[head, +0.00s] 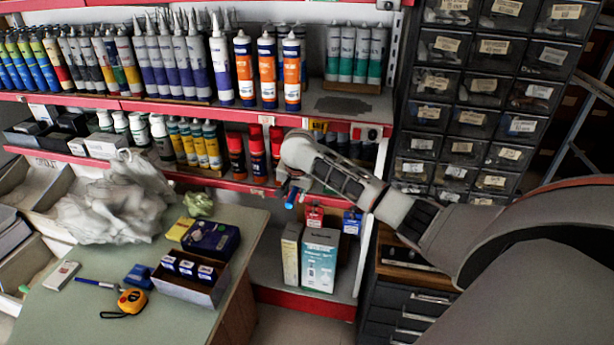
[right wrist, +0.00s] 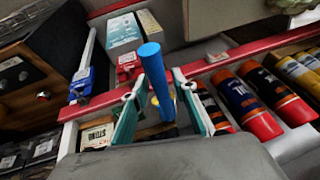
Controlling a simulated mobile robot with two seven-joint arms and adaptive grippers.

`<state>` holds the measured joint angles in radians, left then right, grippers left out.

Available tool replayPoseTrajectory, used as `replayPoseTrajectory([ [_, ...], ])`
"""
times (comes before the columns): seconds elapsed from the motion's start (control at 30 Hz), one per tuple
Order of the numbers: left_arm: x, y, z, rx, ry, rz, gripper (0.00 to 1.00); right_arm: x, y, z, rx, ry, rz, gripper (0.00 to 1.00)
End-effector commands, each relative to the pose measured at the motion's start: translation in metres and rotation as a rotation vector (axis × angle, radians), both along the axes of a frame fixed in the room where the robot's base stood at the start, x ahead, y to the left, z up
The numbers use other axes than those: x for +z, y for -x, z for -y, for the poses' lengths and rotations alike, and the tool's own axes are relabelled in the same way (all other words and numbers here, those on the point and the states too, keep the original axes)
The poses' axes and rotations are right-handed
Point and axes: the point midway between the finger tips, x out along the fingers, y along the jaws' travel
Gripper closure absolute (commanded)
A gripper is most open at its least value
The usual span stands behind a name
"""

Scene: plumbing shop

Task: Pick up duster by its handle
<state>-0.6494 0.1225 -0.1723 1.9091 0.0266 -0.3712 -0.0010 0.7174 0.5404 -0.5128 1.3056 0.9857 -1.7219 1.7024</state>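A blue cylindrical handle (right wrist: 155,75), which I take to be the duster's, stands between the two teal fingers of my right gripper (right wrist: 160,88) in the right wrist view. Both fingertips appear to press against its sides. Its far end sticks out past the fingertips; its near end is hidden by the gripper body, and I see no duster head. In the head view the blue handle (head: 290,201) points downward from my right gripper (head: 292,190), in front of the shelf rack. My left gripper is not in view.
Red-edged shelves (head: 230,111) hold many cartridges and bottles close behind the gripper. Boxes (head: 319,262) stand on the lower shelf below it. A green-topped table (head: 60,315) at the left carries a plastic bag (head: 115,205) and a tape measure (head: 132,300). Drawers stand right.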

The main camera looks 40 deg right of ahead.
Motion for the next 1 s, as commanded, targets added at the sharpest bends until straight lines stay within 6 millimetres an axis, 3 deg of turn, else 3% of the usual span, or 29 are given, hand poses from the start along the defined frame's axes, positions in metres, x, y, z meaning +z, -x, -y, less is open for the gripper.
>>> replayPoseTrajectory([
  [0.03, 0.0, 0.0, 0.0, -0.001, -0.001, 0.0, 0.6, 0.0, 0.0, 0.0, 0.0, 0.0, 0.0, 0.89],
  [0.1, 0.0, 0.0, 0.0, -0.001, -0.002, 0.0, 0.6, 0.0, 0.0, 0.0, 0.0, 0.0, 0.0, 1.0],
  [0.47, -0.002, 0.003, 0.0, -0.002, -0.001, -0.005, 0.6, 0.004, 0.0, 0.0, 0.0, 0.0, 0.001, 1.0],
  [1.0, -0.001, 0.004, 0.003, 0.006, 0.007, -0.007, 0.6, 0.091, -0.001, -0.001, 0.001, 0.0, 0.004, 1.0],
])
